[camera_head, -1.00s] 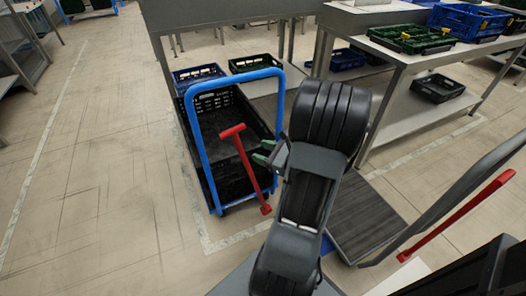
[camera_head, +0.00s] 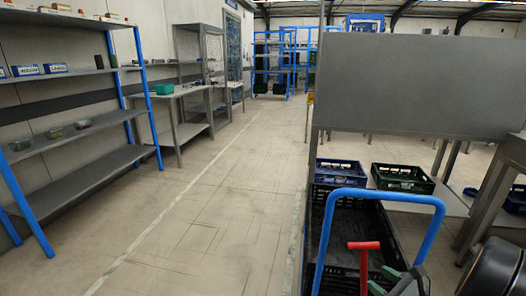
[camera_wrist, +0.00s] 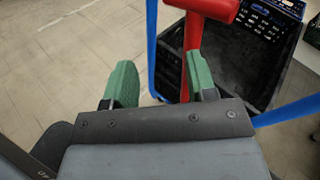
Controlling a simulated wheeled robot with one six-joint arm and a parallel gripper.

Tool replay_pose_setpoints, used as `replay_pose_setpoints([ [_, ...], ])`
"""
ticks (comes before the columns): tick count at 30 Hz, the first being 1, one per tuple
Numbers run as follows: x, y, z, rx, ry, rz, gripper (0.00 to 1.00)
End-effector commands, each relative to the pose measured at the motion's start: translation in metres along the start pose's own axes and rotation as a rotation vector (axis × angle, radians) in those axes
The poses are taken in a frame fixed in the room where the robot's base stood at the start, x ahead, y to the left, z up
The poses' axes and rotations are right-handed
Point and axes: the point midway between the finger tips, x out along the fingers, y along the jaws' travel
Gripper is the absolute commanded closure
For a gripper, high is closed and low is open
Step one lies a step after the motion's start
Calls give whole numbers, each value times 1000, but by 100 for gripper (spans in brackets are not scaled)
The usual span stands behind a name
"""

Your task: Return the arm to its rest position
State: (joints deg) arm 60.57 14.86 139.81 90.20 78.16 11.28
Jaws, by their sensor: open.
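My gripper (camera_wrist: 162,80) shows in the wrist view with its two green fingers apart and nothing between them. In the head view my gripper (camera_head: 398,283) is at the lower right, beside the red T-shaped handle (camera_head: 363,262). My arm shows only in part there, as a dark rounded link at the bottom right corner.
A cart with a blue frame (camera_head: 380,194) and black crate (camera_head: 340,235) stands close to my gripper. A grey table with a tall panel (camera_head: 420,85) is behind it. Shelves (camera_head: 75,140) line the left wall. The floor aisle (camera_head: 200,200) between is clear.

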Motion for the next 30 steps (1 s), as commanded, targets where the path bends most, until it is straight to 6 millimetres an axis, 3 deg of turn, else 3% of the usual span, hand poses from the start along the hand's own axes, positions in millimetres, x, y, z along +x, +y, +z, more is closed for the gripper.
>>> replay_pose_setpoints([
  [1, 7, 10, 36, -70, 14, 97, 48],
  [3, 17, 35, 77, -207, 48, 278, 48],
  [6, 20, 77, 135, -472, 102, 572, 48],
  [9, 10, 109, 183, -778, 151, 841, 48],
  [12, -6, 125, 223, -1101, 186, 1059, 48],
  [15, -20, 127, 260, -1416, 209, 1216, 48],
  [22, -36, 115, 327, -1979, 230, 1378, 48],
  [27, -38, 110, 352, -2187, 235, 1401, 48],
  [30, -38, 109, 357, -2234, 238, 1403, 48],
])
